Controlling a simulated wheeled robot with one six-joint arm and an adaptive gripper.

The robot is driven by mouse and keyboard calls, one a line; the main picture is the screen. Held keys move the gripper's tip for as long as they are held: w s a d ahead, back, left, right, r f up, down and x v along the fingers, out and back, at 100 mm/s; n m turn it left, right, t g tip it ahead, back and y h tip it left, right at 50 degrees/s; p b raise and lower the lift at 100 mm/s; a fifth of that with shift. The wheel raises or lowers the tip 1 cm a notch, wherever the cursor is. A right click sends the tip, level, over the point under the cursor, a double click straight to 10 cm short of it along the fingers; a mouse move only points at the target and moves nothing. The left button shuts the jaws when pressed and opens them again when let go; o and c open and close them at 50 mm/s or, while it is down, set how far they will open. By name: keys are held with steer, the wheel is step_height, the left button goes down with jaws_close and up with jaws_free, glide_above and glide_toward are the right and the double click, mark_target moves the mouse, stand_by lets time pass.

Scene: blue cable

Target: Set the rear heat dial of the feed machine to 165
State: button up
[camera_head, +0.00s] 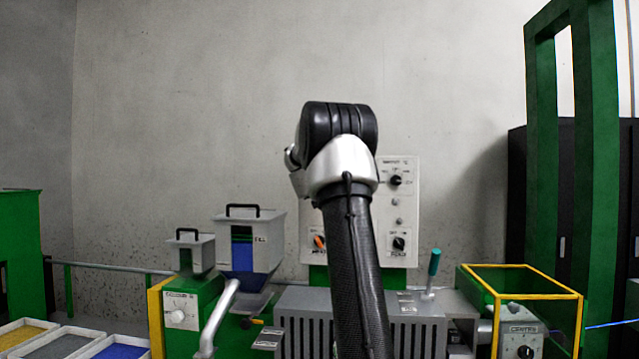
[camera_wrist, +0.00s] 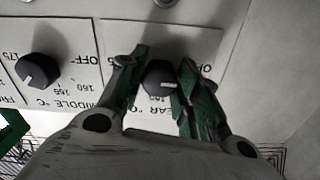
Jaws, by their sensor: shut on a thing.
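The rear heat dial (camera_wrist: 158,80) is a dark round knob with a white pointer mark, on a plate lettered "REAR" in the wrist view. My gripper (camera_wrist: 160,82) has its two green-padded fingers closed on either side of it. The dial's pointer mark points to the right in that view. In the head view my arm hides the gripper and this dial, in front of the pale control panel (camera_head: 412,215).
The middle dial (camera_wrist: 38,70) sits close to the left in the wrist view, its mark at lower left. The head view shows other panel knobs (camera_head: 397,180), a grey hopper (camera_head: 270,240), a teal-handled lever (camera_head: 433,265) and a yellow-edged green frame (camera_head: 520,268).

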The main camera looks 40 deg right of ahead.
steer(key=shift+m, duration=8.6)
steer(key=o, duration=1)
steer(key=shift+o, duration=0.2)
steer(key=shift+a+r, duration=0.1)
steer(key=v, duration=1.1)
steer(key=shift+s+a, duration=0.25)
steer(key=shift+a, duration=0.1)
